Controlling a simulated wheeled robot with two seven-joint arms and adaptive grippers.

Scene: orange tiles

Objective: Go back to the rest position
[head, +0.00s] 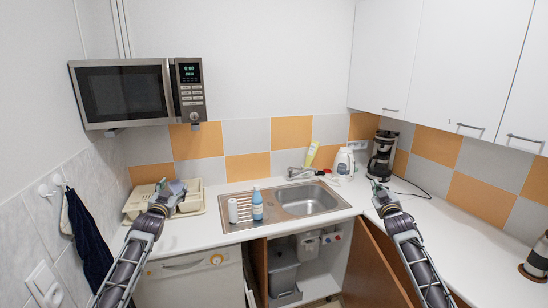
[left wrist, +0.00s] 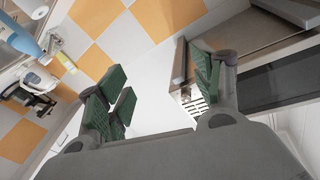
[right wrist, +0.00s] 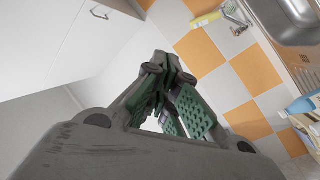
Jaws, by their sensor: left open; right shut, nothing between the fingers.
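My left gripper (head: 168,190) is raised in front of the dish rack at the left in the head view. In the left wrist view its green-padded fingers (left wrist: 160,90) stand wide apart with nothing between them. My right gripper (head: 380,190) is over the right part of the counter, in front of the coffee maker in the head view. In the right wrist view its fingers (right wrist: 170,95) are together and hold nothing.
A sink (head: 310,199) has a blue bottle (head: 257,204) and a white can (head: 233,210) at its left. The cabinet door (head: 380,265) below stands open. A microwave (head: 125,92) hangs upper left. A coffee maker (head: 382,155) and kettle (head: 344,163) stand at the back. The right counter (head: 460,245) is mostly clear.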

